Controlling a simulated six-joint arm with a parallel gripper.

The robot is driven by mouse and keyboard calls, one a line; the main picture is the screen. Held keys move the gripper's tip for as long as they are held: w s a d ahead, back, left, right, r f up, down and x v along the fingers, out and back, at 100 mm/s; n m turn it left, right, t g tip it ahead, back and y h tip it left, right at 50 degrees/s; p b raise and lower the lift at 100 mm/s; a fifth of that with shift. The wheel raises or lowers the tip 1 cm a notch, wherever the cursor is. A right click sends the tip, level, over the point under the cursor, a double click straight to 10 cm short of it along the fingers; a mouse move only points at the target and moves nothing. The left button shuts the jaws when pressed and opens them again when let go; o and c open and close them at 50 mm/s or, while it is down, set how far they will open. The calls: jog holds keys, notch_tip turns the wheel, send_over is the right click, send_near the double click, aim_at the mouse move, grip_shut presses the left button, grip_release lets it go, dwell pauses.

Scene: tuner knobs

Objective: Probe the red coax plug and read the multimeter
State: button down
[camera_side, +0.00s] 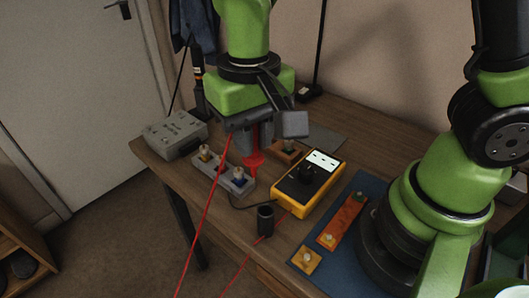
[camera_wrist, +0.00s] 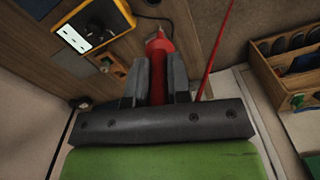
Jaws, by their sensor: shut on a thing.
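My gripper (camera_side: 254,136) points down over the table, shut on a red probe (camera_side: 252,158) with a red lead. In the wrist view the gripper (camera_wrist: 158,78) has the probe (camera_wrist: 159,58) between its two grey fingers. The probe's tip is low over the table beside a grey connector strip (camera_side: 223,177); I cannot tell whether it touches anything. The yellow multimeter (camera_side: 321,194) lies to its right, with a lit white display (camera_side: 323,161) too small to read. It also shows in the wrist view (camera_wrist: 122,12). I cannot tell which part is the red coax plug.
A grey box (camera_side: 174,134) stands at the table's left end. A brown block with a connector (camera_side: 287,152) is behind the probe. A blue mat (camera_side: 372,190) holds a long orange-red plate (camera_side: 343,220) and a small orange one (camera_side: 306,260).

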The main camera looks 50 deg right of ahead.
jog(key=w+d+m, duration=0.2)
jog(key=w, duration=0.5)
jog(key=w+d+m, duration=0.2)
jog(key=w+d, duration=0.1)
jog(key=w, duration=0.4)
jog(key=shift+w+a+f, duration=0.1)
jog(key=shift+a+f, duration=0.05)
jog(key=shift+f, duration=2.2)
jog(key=shift+f, duration=0.3)
jog(key=shift+r, duration=0.1)
notch_tip(320, 180, up, 5)
jog(key=shift+f, duration=0.1)
